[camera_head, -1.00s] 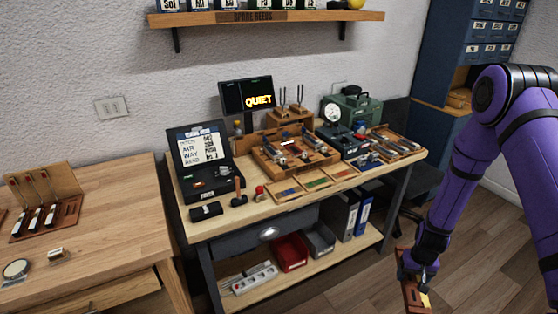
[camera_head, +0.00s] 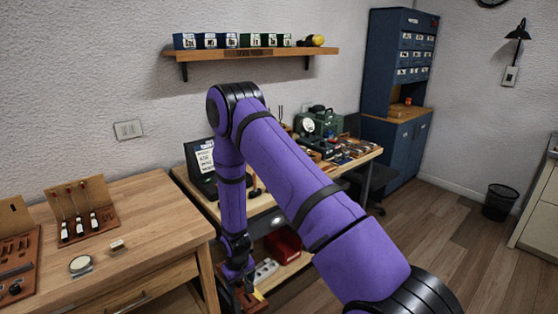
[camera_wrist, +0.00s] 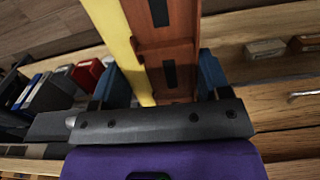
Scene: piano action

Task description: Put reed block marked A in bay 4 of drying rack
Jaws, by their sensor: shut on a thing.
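My gripper (camera_head: 238,272) hangs low in front of the workbench. In the wrist view, its blue fingers (camera_wrist: 163,88) are shut on a long reddish-brown wooden piece with dark slots (camera_wrist: 173,45) and a yellow strip along one side. It looks like a reed block, but I see no letter A. The held piece also shows at the bottom of the head view (camera_head: 252,298). I cannot tell whether either is the drying rack, and no bay number is readable.
The wooden bench (camera_head: 150,200) has a round dish (camera_head: 80,265) and a small block (camera_head: 118,247), with bare wood around them. My arm hides much of the workbench (camera_head: 365,153) behind it. A blue cabinet (camera_head: 395,125) and a bin (camera_head: 499,202) stand right.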

